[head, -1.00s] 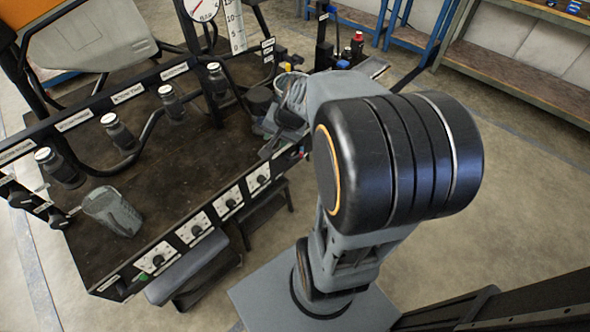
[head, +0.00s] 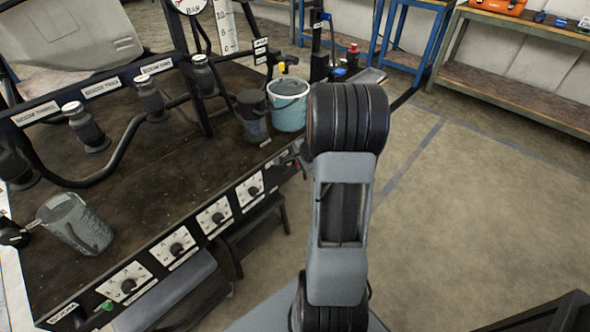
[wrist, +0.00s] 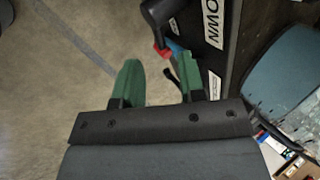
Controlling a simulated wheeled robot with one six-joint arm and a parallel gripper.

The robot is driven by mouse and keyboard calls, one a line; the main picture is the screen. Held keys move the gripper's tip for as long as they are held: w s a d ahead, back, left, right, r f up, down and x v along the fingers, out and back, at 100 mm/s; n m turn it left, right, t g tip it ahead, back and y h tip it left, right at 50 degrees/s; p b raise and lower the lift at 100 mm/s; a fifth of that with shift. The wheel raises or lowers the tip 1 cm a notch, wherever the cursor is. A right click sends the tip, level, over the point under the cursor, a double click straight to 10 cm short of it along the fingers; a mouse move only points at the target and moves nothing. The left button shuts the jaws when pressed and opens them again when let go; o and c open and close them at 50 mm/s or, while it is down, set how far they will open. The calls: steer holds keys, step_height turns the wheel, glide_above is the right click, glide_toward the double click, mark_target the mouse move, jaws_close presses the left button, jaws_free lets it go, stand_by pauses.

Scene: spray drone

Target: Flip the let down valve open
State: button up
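In the wrist view, my gripper (wrist: 160,82) has two green fingers standing apart with nothing held between them. Just beyond the right finger is a black fitting (wrist: 158,12) with red and blue parts (wrist: 165,50), beside a white label (wrist: 214,22) ending in "OWN". This looks like the let down valve. I cannot tell its lever position or whether the finger touches it. In the head view, the bench corner (head: 283,157) carries a small label, and my arm hides the gripper.
The bench front (head: 178,252) has several dials. A light-blue bucket (head: 289,112) and a dark canister (head: 251,108) stand near that corner. A grey jug (head: 75,222) stands at the left. A step (head: 250,228) sits below. Floor at the right (head: 480,200) is clear.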

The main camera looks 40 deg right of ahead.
mark_target(294, 166)
steer(key=shift+b+x, duration=0.55)
steer(key=shift+x, duration=1.65)
